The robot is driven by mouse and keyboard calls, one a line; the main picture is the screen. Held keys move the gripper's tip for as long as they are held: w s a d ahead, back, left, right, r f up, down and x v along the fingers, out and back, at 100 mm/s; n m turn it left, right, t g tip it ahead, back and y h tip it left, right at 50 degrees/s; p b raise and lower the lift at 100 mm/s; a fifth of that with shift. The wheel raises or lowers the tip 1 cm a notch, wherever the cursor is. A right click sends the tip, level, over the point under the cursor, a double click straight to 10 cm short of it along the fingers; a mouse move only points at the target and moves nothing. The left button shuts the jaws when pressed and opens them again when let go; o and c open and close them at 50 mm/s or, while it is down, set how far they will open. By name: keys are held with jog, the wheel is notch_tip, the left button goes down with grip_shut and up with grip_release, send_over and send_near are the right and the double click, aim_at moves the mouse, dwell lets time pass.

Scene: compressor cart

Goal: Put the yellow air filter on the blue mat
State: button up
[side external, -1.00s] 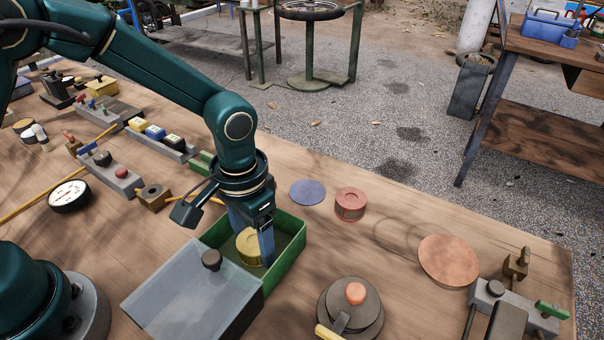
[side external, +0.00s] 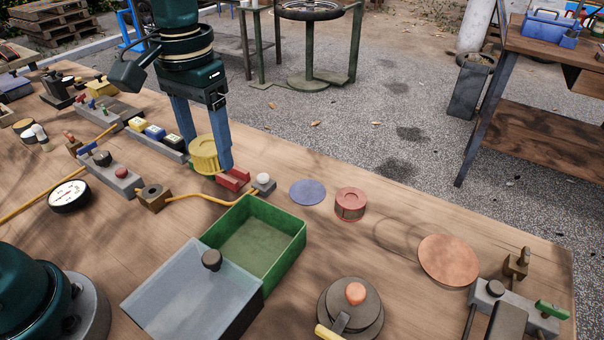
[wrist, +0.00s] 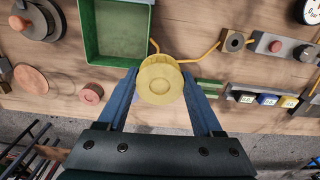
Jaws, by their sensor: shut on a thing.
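The yellow air filter (side external: 204,156) is a ribbed round piece held between the blue fingers of my gripper (side external: 206,160). In the side view it is up above the bench, beyond the green box. In the wrist view the yellow air filter (wrist: 160,82) sits between the two fingertips of my gripper (wrist: 160,90) and touches both. The blue mat (side external: 308,193) is a flat round disc on the bench, right of my gripper in the side view, with nothing on it. In the wrist view it is mostly hidden behind the filter and gripper.
The green box (side external: 262,243) is empty, with its grey lid (side external: 185,300) slid half off and a dark knob on it. A red filter (side external: 350,203) stands right beside the blue mat. An orange-brown disc (side external: 448,260) lies farther right. A yellow hose (side external: 205,199) runs behind the box.

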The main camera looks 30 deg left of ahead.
jog(key=s+a+r, duration=0.3)
jog(key=a, duration=0.4)
jog(key=n, duration=1.1)
send_over(103, 211)
notch_tip(103, 211, down, 9)
jog(key=shift+f, duration=3.75)
jog(key=o, duration=1.2)
jog(key=shift+f, duration=0.15)
